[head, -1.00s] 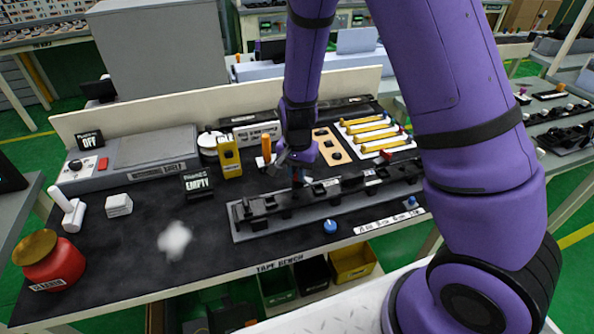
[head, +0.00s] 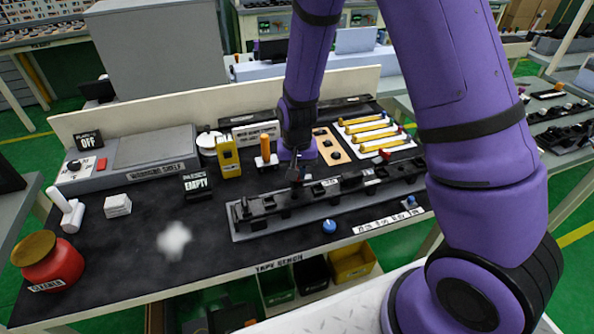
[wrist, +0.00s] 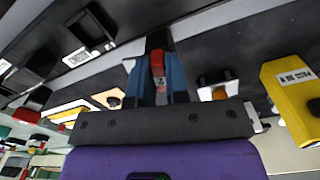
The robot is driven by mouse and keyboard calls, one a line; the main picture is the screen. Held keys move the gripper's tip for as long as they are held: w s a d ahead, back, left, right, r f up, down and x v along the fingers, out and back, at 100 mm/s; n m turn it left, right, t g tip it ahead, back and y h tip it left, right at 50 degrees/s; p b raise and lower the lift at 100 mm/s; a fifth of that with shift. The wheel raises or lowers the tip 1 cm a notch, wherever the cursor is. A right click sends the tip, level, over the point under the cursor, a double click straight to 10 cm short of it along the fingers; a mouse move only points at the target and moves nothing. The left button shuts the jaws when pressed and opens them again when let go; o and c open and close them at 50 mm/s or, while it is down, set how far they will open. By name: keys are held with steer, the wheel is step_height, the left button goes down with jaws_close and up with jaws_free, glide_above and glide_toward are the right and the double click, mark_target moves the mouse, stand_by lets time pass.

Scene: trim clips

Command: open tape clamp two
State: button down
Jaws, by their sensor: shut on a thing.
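Tape clamp two shows in the wrist view as a red lever (wrist: 158,66) marked 2 on a dark clamp body. My gripper (wrist: 158,84) has its blue fingers closed on either side of this red lever. In the head view my gripper (head: 297,180) reaches down to the dark clamp rail (head: 270,224) on the bench, left of the rail's middle. The lever is mostly hidden there by the fingers, and its exact angle is hard to tell.
Behind the rail stand a yellow meter (head: 228,157) and an orange-handled tool (head: 266,153). A rack of yellow rods (head: 370,135) lies at the back right. A blue knob (head: 329,226) sits in front of the rail.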

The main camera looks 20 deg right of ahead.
steer(key=c, duration=1.1)
jaws_free()
steer(key=shift+r, duration=0.1)
step_height(320, 180, up, 9)
steer(key=shift+r, duration=0.8)
